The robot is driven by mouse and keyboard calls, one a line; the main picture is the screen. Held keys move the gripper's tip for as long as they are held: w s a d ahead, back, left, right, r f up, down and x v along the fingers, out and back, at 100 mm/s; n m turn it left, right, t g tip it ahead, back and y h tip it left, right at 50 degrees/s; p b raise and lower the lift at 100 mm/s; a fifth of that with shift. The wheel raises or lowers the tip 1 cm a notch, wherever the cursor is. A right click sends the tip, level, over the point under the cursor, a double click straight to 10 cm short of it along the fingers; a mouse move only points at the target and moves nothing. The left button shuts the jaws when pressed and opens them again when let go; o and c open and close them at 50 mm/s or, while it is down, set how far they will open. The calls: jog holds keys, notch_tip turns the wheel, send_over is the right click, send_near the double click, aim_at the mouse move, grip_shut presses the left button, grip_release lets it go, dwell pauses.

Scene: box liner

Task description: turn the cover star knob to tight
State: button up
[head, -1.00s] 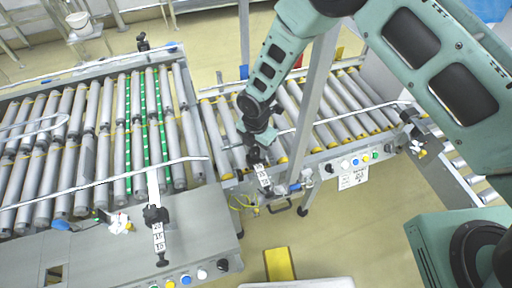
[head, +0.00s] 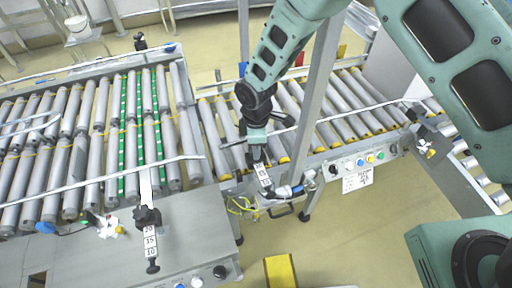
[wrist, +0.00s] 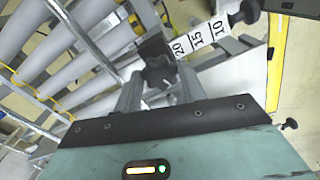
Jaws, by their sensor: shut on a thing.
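A black star knob (wrist: 156,60) sits at the base of a white scale strip (wrist: 203,38) marked 20, 15 and 10 in the wrist view. My gripper (wrist: 159,80) has its two grey fingers on either side of the knob and is shut on it. In the head view my gripper (head: 257,157) points down at the near edge of the right conveyor, just above the scale strip (head: 263,177). There the knob is mostly hidden by the gripper. I cannot tell how tight the knob is.
A second black knob (head: 147,216) with a similar scale stands on the left conveyor (head: 95,150). A grey upright post (head: 317,95) rises just right of my gripper. A button panel (head: 365,160) is on the right conveyor's front. The floor in front is mostly clear.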

jog(key=m+b, duration=0.1)
jog(key=m, duration=0.2)
jog(key=shift+m, duration=0.4)
jog(key=m+b, duration=0.1)
jog(key=m, duration=0.2)
jog(key=shift+m, duration=0.3)
jog(key=m+b, duration=0.1)
jog(key=m, duration=0.9)
jog(key=shift+m, duration=2.4)
jog(key=shift+p, duration=0.3)
jog(key=o, duration=1)
jog(key=shift+c, duration=0.2)
jog(key=shift+r, duration=0.1)
notch_tip(320, 180, up, 17)
jog(key=b, duration=0.2)
jog(key=shift+r, duration=0.15)
